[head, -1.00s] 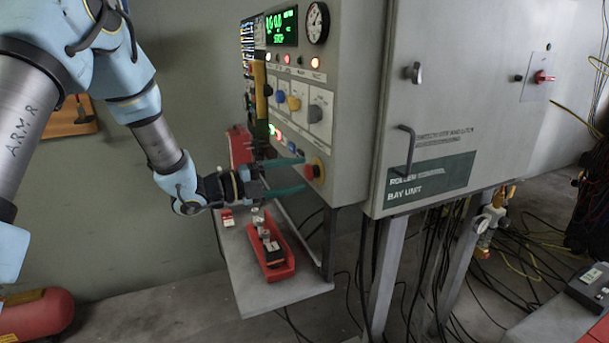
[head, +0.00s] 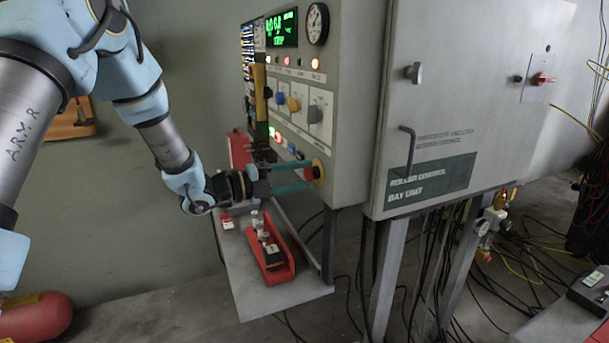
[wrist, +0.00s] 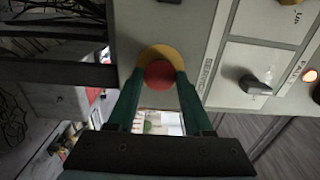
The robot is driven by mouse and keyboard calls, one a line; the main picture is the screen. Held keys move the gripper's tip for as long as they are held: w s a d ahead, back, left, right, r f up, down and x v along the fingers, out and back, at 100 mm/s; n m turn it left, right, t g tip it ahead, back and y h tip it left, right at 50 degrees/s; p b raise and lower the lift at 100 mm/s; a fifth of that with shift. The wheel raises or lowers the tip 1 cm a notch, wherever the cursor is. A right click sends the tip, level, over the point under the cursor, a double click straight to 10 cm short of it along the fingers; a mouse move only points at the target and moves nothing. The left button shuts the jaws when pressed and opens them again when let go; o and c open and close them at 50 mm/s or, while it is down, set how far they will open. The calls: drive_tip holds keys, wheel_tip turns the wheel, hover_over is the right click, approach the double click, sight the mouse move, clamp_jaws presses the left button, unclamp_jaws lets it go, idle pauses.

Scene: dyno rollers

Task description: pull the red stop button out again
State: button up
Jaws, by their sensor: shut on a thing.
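The red stop button (wrist: 159,75) sits on a yellow round plate at the lower corner of the grey control panel (head: 343,100). In the head view the red button (head: 309,174) is partly covered by my fingers. My gripper (head: 308,178) has its two green fingers reaching to the button from the left. In the wrist view my gripper (wrist: 160,82) has one fingertip on each side of the button's red head, shut on it. How far the button stands out from its plate is hard to tell.
A grey shelf (head: 302,294) below holds a red tray (head: 283,275) with small parts. Knobs, such as a grey one (head: 315,114), sit on the panel above the button. A grey cabinet with a door handle (head: 405,150) stands to the right.

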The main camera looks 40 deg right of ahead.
clamp_jaws()
drive_tip(key=shift+w+a, duration=0.1)
drive_tip(key=shift+a, duration=0.25)
drive_tip(key=o, duration=1)
unclamp_jaws()
